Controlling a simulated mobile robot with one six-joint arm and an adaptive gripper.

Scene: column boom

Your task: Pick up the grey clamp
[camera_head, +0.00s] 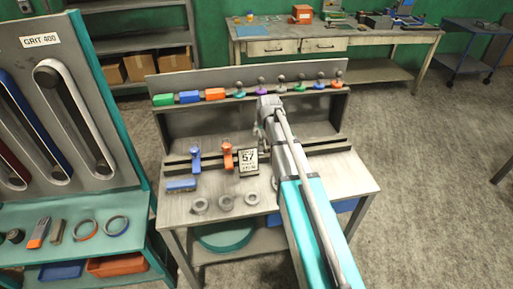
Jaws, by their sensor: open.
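My gripper (261,139) hangs at the end of my arm, above the middle of the workbench (326,176), close to the rail. It is open; its fingers are small and partly blend with the grey behind. I cannot make out a grey clamp for certain; one may be hidden behind my gripper and arm. A blue clamp (195,157) and an orange clamp (227,156) stand on the dark rail (178,168), left of my gripper.
Coloured blocks (190,97) and knobs line the back shelf. A teal rack (100,245) stands left.

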